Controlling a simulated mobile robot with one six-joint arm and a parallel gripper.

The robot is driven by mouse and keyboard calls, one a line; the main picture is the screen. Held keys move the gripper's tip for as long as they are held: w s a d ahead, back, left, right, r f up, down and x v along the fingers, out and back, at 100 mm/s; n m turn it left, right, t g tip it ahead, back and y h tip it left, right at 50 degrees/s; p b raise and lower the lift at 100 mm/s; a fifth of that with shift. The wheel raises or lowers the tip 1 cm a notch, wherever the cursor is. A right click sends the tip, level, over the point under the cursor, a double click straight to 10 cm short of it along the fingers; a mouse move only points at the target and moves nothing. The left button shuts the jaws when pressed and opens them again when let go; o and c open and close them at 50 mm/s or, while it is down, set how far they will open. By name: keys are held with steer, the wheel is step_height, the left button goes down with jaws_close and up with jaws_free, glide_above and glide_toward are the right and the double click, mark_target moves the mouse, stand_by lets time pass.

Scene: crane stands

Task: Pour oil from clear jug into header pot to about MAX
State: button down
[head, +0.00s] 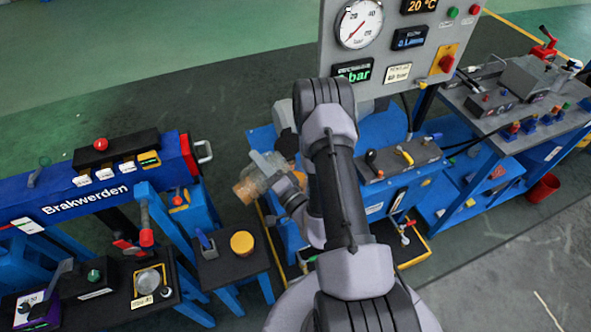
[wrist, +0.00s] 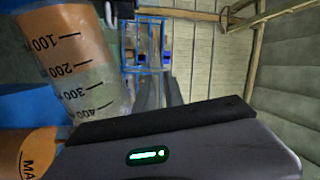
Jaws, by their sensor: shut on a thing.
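The clear jug (head: 247,188) is in my gripper (head: 272,174), left of my arm in the head view, and orange-brown oil shows at its left end. In the wrist view the jug (wrist: 75,62) fills the upper left, with marks 100 to 400 running down the picture and oil around the 100 to 200 marks. An amber surface marked "MA" (wrist: 30,152) shows at the lower left of the wrist view. I take it for the header pot, cut off by the frame; its level cannot be read. I cannot tell whether oil is flowing.
A black-topped stand (head: 215,270) with a round yellow item (head: 242,243) is below the jug in the head view. A gauge panel (head: 385,80) and a blue workbench (head: 500,150) are at right.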

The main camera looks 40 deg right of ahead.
steer(key=shift+d+r+m+p, duration=0.35)
steer(key=shift+d+m, duration=0.15)
steer(key=shift+d, duration=0.3)
stand_by(0.9)
